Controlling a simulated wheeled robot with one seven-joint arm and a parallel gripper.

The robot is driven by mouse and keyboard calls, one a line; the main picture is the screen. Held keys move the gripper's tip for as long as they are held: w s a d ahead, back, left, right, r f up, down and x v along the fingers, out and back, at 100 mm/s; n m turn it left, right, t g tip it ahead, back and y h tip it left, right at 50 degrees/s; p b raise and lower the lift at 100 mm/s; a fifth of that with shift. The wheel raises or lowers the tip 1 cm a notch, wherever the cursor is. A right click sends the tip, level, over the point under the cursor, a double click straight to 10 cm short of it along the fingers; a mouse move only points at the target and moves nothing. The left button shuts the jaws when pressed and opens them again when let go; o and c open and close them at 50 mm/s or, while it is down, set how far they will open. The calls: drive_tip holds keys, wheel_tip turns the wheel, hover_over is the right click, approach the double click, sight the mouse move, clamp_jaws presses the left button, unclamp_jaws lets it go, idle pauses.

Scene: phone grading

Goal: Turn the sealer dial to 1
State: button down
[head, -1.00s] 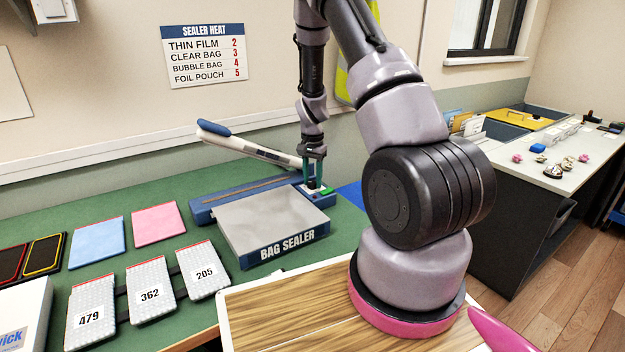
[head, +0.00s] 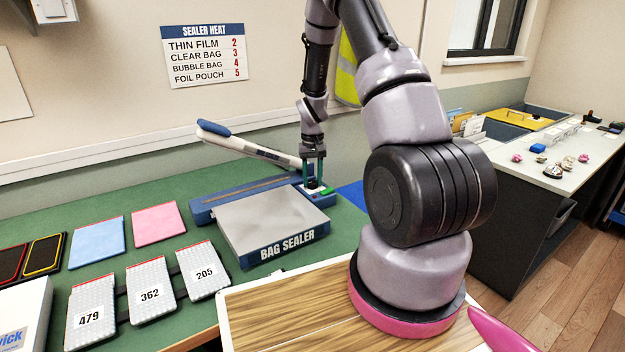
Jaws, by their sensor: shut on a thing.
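The bag sealer (head: 270,222) stands on the green bench top, with its long white sealing arm (head: 245,148) raised and its blue handle end at the upper left.
A wall sign (head: 205,56) lists heat numbers 2 to 5. Numbered grey pouches (head: 150,290), a blue pad (head: 97,243) and a pink pad (head: 158,223) lie left of the sealer. A white table (head: 530,150) with small items stands at the right.

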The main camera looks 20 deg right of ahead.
sight(312, 182)
idle(0.4)
drive_tip(key=shift+c, duration=2.2)
unclamp_jaws()
drive_tip(key=shift+r, duration=0.1)
wheel_tip(312, 182, up, 11)
drive_tip(key=shift+f, duration=0.2)
